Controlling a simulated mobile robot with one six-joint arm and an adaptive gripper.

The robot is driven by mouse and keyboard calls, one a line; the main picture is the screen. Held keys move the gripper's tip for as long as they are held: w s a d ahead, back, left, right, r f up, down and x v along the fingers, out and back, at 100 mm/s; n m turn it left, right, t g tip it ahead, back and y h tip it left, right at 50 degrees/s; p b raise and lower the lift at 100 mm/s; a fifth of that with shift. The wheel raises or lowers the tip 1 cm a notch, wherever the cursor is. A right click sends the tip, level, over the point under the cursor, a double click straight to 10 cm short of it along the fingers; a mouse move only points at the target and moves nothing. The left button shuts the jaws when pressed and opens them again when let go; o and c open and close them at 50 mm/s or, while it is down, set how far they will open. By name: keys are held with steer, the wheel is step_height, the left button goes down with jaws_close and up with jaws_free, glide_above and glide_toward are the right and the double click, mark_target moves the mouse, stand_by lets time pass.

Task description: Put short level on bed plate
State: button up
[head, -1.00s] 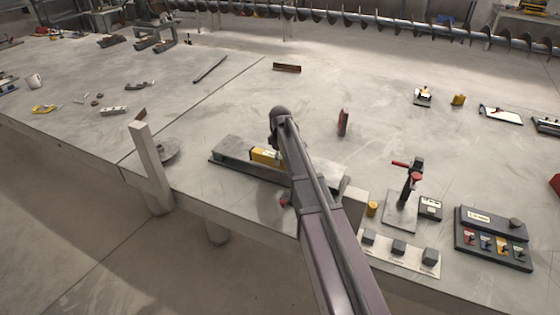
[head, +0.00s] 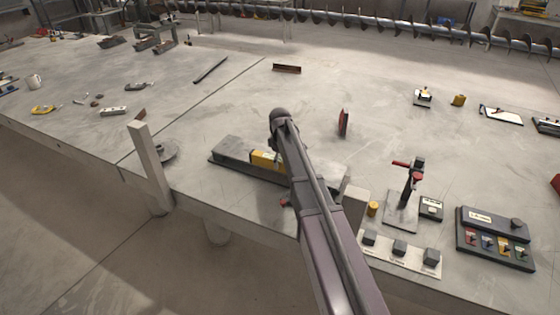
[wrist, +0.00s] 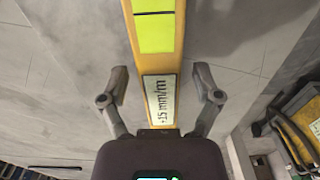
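The short level is yellow and shows in the head view (head: 265,159), partly hidden behind my arm. There it appears over the long grey bed plate (head: 232,149) near the table's front edge; I cannot tell whether it touches the plate. In the wrist view the level (wrist: 159,55) runs lengthwise between my fingers, with a yellow-green vial window and a "15 mm/m" label. My gripper (wrist: 160,80) has its fingers apart on both sides of the level, with a gap visible at each side. In the head view the fingers are hidden by my arm.
A pale upright post (head: 150,167) stands at the table edge left of the plate. A red-handled clamp stand (head: 408,195) and a dark control box (head: 494,238) are on the right. A thin reddish piece (head: 343,122) stands behind. The table's middle is mostly clear.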

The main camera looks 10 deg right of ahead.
mark_target(280, 159)
steer(key=shift+r, duration=0.2)
step_height(280, 159, up, 13)
steer(key=p, duration=1.3)
steer(key=shift+f, duration=0.2)
stand_by(0.6)
steer(key=s+m, duration=1)
steer(key=s, duration=1.9)
steer(key=shift+m, duration=0.4)
